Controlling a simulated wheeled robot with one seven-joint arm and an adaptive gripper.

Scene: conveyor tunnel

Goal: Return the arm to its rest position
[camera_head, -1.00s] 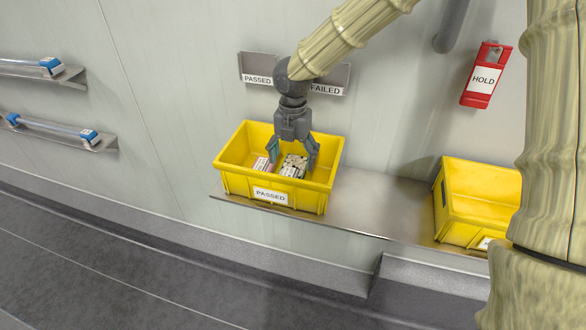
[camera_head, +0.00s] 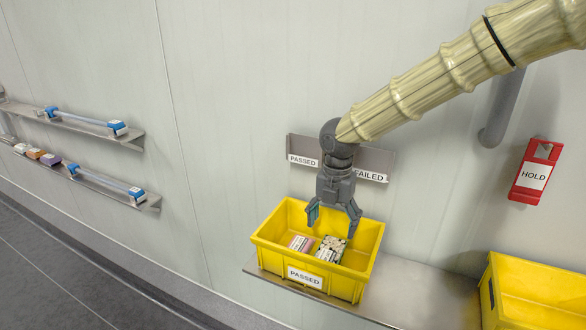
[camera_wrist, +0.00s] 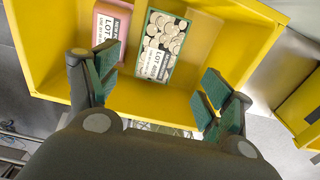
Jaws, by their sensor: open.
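My gripper (camera_head: 333,212) is open and empty, pointing down just above the yellow bin labelled PASSED (camera_head: 268,262). In the wrist view my gripper (camera_wrist: 163,92) shows both fingers with green pads spread wide apart, with nothing between them. Two packs lie in the bin: a pink and white one (camera_head: 301,243) and one with a picture of round pale pieces (camera_head: 331,249). In the wrist view the pink pack (camera_wrist: 112,28) and the pictured pack (camera_wrist: 163,45) lie beyond the fingers, on the bin's floor. My arm reaches in from the upper right.
The bin stands on a metal shelf (camera_head: 417,290). A second yellow bin (camera_head: 540,285) is at the right. A wall holder labelled PASSED and FAILED (camera_head: 378,160) is behind my wrist. A red HOLD holder (camera_head: 536,172) hangs right. Wall shelves (camera_head: 100,131) with small boxes are left.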

